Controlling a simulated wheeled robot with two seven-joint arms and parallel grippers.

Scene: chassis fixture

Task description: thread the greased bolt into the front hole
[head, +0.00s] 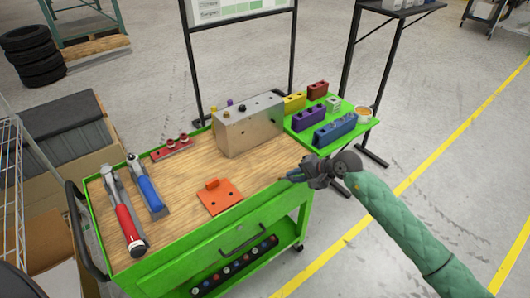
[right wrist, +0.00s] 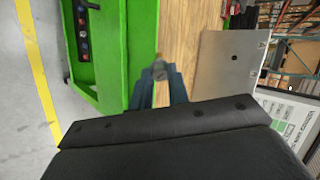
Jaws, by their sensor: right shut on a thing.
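The chassis block (head: 248,128) is a grey metal box standing at the back of the wooden cart top, with dark spots or holes along its top. In the right wrist view the block (right wrist: 225,75) shows a flat face with one dark round hole (right wrist: 234,57). My right gripper (head: 294,175) is over the cart's front right edge, in front of the block and apart from it. My left gripper is not in view.
An orange plate (head: 220,196), a red-handled tool (head: 126,219) and a blue-handled tool (head: 149,192) lie on the cart top. A red holder (head: 171,149) lies behind. Colored blocks, including a blue one (head: 335,130), sit on the green side shelf.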

